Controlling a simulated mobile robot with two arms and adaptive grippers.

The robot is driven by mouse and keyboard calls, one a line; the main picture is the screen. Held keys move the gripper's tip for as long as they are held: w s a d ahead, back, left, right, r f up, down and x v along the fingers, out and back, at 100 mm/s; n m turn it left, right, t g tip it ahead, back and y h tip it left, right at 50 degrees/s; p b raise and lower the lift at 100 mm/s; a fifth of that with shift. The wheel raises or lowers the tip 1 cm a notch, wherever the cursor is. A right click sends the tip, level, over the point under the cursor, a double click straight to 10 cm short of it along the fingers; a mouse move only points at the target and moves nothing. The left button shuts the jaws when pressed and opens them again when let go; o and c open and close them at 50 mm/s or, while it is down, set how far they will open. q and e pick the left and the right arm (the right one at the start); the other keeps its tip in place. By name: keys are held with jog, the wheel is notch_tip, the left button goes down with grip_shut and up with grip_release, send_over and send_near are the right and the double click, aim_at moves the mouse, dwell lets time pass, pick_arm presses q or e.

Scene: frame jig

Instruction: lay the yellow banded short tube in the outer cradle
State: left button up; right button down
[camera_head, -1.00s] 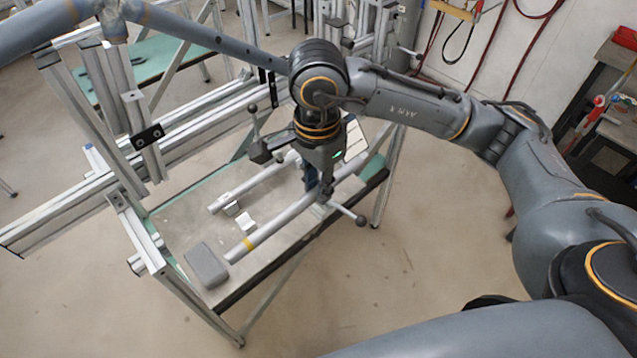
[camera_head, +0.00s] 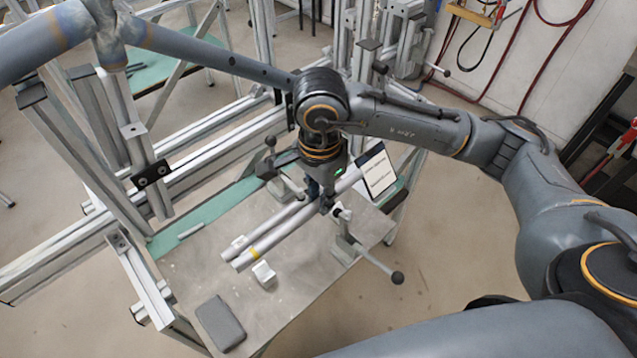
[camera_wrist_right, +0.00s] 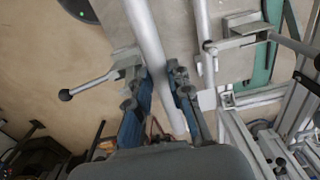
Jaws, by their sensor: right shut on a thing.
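The yellow banded short tube (camera_head: 276,238) is a grey tube with a yellow ring near its lower left end. My right gripper (camera_head: 322,203) is shut on it, close to its far right end. The held tube (camera_wrist_right: 147,38) also runs between the fingers in the right wrist view. A second grey tube (camera_head: 292,211) runs beside it, on the far side. I cannot tell whether the held tube touches a cradle. My left gripper is not in view.
A clamp with a black-knobbed handle (camera_head: 372,262) stands right of the held tube; another clamp (camera_head: 284,180) stands behind. A dark grey block (camera_head: 220,323) lies on the table (camera_head: 190,268). Aluminium profiles (camera_head: 85,135) line the left. A tablet-like panel (camera_head: 377,172) stands behind the gripper.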

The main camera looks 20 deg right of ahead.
jog(key=shift+s+f, duration=0.2)
jog(key=shift+f, duration=0.5)
jog(key=shift+w+f, duration=0.15)
jog(key=shift+f, duration=0.15)
jog(key=shift+w+f, duration=0.4)
jog(key=shift+f, duration=0.05)
notch_tip(320, 180, down, 4)
jog(key=shift+s+r+b, duration=0.1)
jog(key=shift+b, duration=0.75)
jog(key=shift+f+b, duration=1.2)
jog(key=shift+b, duration=0.2)
